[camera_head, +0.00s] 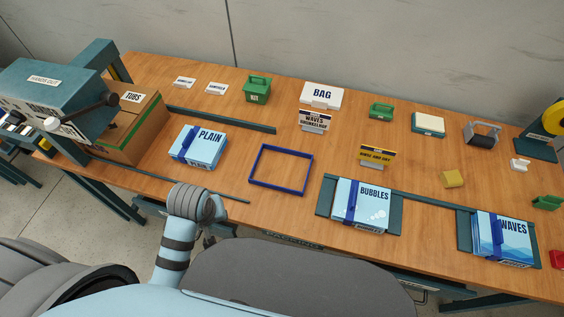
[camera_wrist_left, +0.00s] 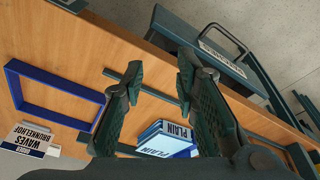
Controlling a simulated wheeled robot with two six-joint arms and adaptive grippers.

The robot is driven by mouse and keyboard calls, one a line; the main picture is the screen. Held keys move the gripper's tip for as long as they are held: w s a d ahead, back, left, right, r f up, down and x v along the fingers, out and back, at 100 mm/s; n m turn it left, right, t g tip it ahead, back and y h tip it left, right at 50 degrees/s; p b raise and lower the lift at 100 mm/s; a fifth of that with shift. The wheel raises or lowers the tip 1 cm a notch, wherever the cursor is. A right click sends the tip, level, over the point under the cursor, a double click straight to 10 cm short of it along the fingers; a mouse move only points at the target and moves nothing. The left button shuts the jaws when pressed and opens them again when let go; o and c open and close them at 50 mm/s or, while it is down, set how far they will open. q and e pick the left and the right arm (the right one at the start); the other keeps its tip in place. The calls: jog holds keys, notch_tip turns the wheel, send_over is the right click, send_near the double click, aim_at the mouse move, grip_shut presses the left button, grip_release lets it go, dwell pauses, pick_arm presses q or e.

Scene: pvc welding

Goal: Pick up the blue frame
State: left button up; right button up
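The blue frame (camera_head: 276,187) is a thin, empty rectangle lying flat on the wooden table, right of the PLAIN pack. It also shows in the left wrist view (camera_wrist_left: 55,79), left of my fingers. My left gripper (camera_wrist_left: 161,63) is open, with a wide gap and nothing between its fingers. In the head view my left wrist is at the table's front edge, left of and nearer than the frame; its fingers are mostly hidden there. The gripper is apart from the frame. My right gripper is not in view.
The light-blue PLAIN pack (camera_head: 205,142) lies left of the frame. The BUBBLES pack (camera_head: 372,200) and WAVES pack (camera_head: 512,242) sit on teal plates to the right. A teal bar (camera_head: 225,120) lies behind. The table (camera_head: 225,180) is bare around the frame.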

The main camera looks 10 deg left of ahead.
pick_arm(q)
jog(key=w+d+r+n+g, duration=0.1)
jog(key=w+d+n, duration=0.15)
jog(key=w, duration=0.25)
jog(key=w+d+r+n, duration=0.1)
jog(key=w+d+n, duration=0.1)
jog(key=w+n, duration=0.25)
notch_tip(320, 180, up, 3)
jog(key=n+g+b, duration=0.1)
jog(key=n+b, duration=0.1)
jog(key=n, duration=0.3)
send_over(271, 185)
jog(key=a, duration=0.1)
jog(key=shift+h, duration=0.4)
jog(key=f, duration=0.3)
jog(key=f+b, duration=0.1)
jog(key=f, duration=0.3)
jog(key=d+f+b, duration=0.1)
jog(key=f, duration=0.3)
jog(key=shift+d+f, duration=0.1)
jog(key=shift+f, duration=0.05)
grip_shut()
